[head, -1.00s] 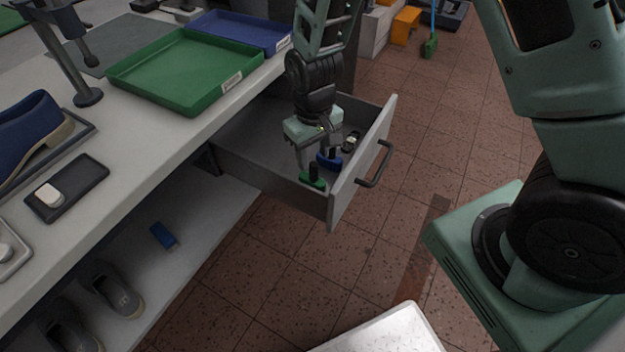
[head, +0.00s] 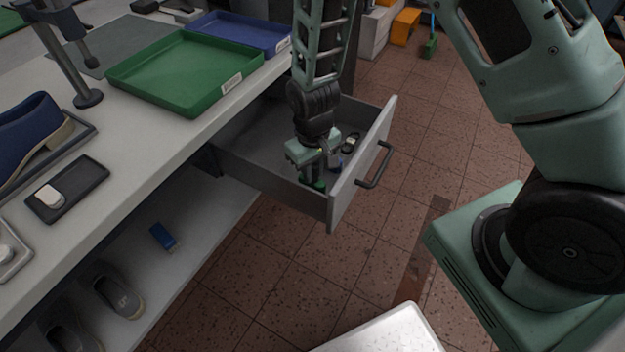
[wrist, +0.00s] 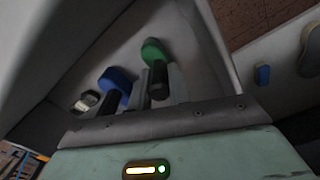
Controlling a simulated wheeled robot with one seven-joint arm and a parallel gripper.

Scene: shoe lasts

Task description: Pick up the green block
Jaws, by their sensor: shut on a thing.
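The green block (head: 314,185) is in the open drawer, close to its front left corner. In the wrist view the green block (wrist: 153,50) has a dark upright post or handle. My gripper (head: 314,172) is down inside the drawer above the block and hides most of it. In the wrist view the fingers of my gripper (wrist: 160,84) stand on either side of the dark post, shut on it. The block appears to be at the drawer floor; I cannot tell if it is lifted.
A blue block (wrist: 116,80) with a similar dark post stands close beside my gripper. A small dark-and-pale item (head: 350,142) lies farther back in the drawer (head: 265,178). The drawer walls are close around. A green tray (head: 185,75) and a blue tray (head: 240,30) sit on the bench.

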